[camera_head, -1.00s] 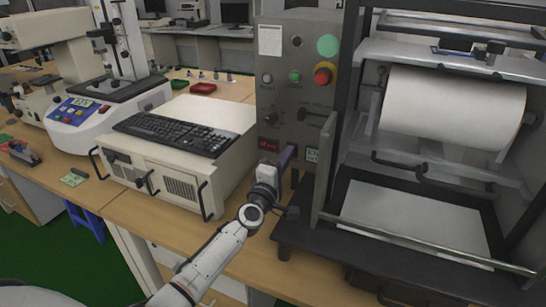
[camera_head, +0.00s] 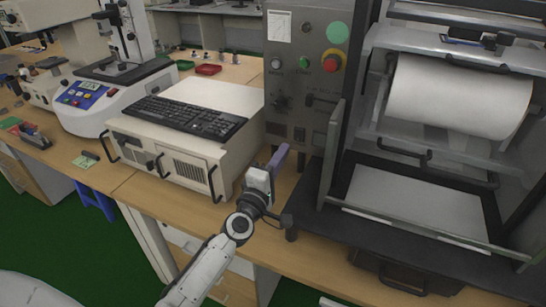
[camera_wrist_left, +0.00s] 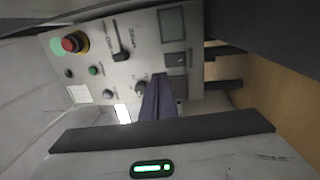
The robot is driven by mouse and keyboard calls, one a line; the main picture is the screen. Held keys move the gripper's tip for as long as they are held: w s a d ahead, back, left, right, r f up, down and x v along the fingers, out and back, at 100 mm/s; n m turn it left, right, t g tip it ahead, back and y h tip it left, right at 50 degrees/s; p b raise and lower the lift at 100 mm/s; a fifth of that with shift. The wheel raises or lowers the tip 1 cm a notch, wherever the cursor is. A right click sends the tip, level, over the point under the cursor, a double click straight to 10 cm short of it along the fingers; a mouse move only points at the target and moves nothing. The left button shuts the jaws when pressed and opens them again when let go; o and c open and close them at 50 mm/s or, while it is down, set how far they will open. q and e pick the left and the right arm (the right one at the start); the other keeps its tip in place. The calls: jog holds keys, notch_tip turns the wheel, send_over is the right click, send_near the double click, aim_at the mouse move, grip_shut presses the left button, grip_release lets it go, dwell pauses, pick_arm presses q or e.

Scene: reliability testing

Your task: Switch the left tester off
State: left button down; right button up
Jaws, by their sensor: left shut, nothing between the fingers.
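The grey tester's control panel (camera_head: 300,75) faces me at the centre, left of its open chamber. It carries a red stop knob on a yellow ring (camera_head: 332,59), small buttons and a dark display (camera_head: 277,129). My left gripper (camera_head: 279,157) is shut and empty, in front of the panel's lower part. In the left wrist view, its purple fingers (camera_wrist_left: 157,100) point at the panel and overlap its lower controls. A dark display (camera_wrist_left: 172,25) and a small switch (camera_wrist_left: 176,60) show there. Whether the fingertips touch the panel I cannot tell. My right gripper is out of view.
A beige computer case (camera_head: 190,150) with a black keyboard (camera_head: 190,117) stands left of the gripper. A white instrument (camera_head: 98,103) is farther left. The tester's chamber holds a white roll (camera_head: 455,96). A strip of bare wooden bench (camera_head: 215,205) lies before the case.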

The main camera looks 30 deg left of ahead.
pick_arm(q)
jog(key=s, duration=0.4)
jog(key=shift+s+d+r, duration=0.2)
jog(key=shift+s, duration=0.05)
